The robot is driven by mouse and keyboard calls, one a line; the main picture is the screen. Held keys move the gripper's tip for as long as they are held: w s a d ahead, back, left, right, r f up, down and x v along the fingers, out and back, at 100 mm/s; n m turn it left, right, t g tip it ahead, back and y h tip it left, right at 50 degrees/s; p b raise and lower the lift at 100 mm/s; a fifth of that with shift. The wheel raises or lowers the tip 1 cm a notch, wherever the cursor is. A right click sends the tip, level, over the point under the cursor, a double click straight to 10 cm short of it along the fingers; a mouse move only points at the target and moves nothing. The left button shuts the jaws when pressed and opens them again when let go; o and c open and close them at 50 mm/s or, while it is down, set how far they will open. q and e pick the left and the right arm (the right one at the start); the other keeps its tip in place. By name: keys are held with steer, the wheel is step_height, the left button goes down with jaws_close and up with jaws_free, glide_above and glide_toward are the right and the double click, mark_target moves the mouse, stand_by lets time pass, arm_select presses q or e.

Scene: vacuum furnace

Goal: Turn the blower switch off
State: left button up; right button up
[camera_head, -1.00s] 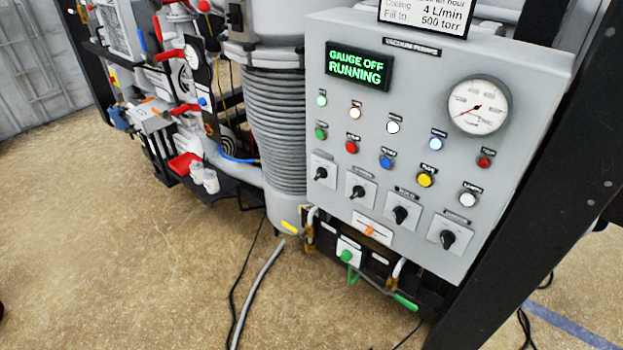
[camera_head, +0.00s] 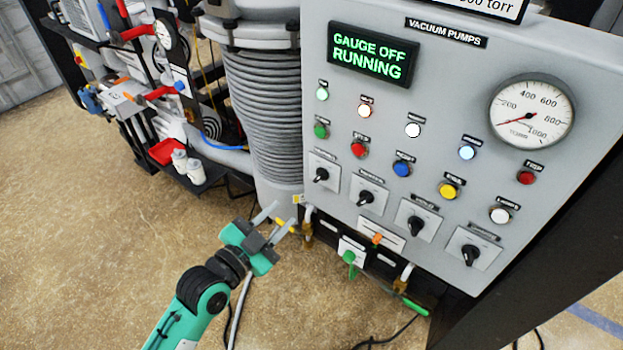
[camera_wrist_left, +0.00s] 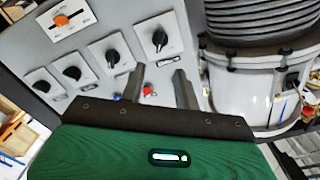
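The grey vacuum pumps panel (camera_head: 318,110) carries a row of black rotary switches: a far-left one (camera_head: 321,174), a second (camera_head: 365,198), a third (camera_head: 416,226) and a far-right one (camera_head: 471,254). Their labels are too small to read, so I cannot tell which is the blower switch. My left gripper (camera_head: 285,213) is open and empty, below and left of the far-left switch. In the left wrist view, the open fingers (camera_wrist_left: 158,80) point toward the panel, with the switch nearest the ribbed column (camera_wrist_left: 160,40) just beyond them. My right gripper is not in view.
Above the switches are coloured buttons and lamps, a round gauge (camera_head: 532,112) and a display (camera_head: 370,55) reading "GAUGE OFF RUNNING". A ribbed column (camera_head: 265,110) stands left. Open floor lies front left.

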mark_target(317, 180)
arm_select(q)
steer(key=p+x, duration=0.3)
steer(key=x, duration=0.9)
steer(key=shift+w, duration=0.1)
jaws_close()
